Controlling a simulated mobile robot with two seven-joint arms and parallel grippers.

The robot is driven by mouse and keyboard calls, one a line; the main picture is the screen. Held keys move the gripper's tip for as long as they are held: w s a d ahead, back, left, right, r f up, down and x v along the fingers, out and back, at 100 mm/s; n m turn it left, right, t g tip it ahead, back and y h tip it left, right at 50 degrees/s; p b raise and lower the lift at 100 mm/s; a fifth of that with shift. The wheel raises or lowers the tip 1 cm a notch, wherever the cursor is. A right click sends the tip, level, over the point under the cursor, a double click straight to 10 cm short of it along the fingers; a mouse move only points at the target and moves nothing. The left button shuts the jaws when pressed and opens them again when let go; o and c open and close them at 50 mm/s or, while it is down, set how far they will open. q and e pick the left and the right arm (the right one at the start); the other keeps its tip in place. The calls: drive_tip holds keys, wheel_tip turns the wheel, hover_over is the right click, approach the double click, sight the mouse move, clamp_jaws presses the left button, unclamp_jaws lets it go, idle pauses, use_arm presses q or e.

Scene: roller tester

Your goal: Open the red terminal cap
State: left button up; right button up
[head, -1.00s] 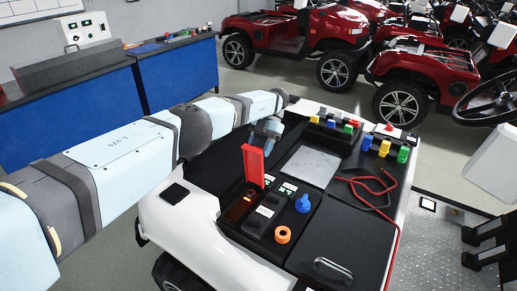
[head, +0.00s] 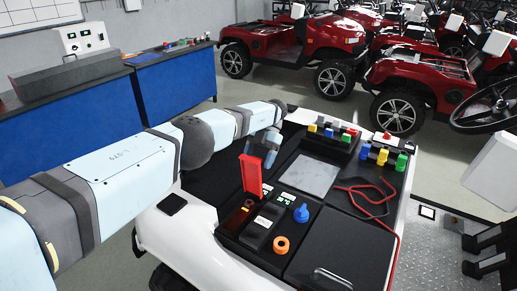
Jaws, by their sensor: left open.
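The red terminal cap (head: 251,176) stands upright, raised on its hinge, on the black top of the white cart. An orange-brown terminal area (head: 237,216) shows at its foot. My left gripper (head: 269,158) is open, pointing down just behind and right of the cap's upper part. It seems empty; I cannot tell whether it touches the cap, and the cap may hide part of it. My right gripper is not in view.
A red cable (head: 365,190) lies to the right. Coloured connectors (head: 335,131) line the back. The grey plate (head: 308,174) is clear.

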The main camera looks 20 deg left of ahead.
use_arm(q)
wheel_tip(320, 180, up, 20)
drive_tip(key=p, duration=0.6)
drive_tip(key=shift+f+p, duration=0.2)
drive_tip(key=shift+p, duration=0.2)
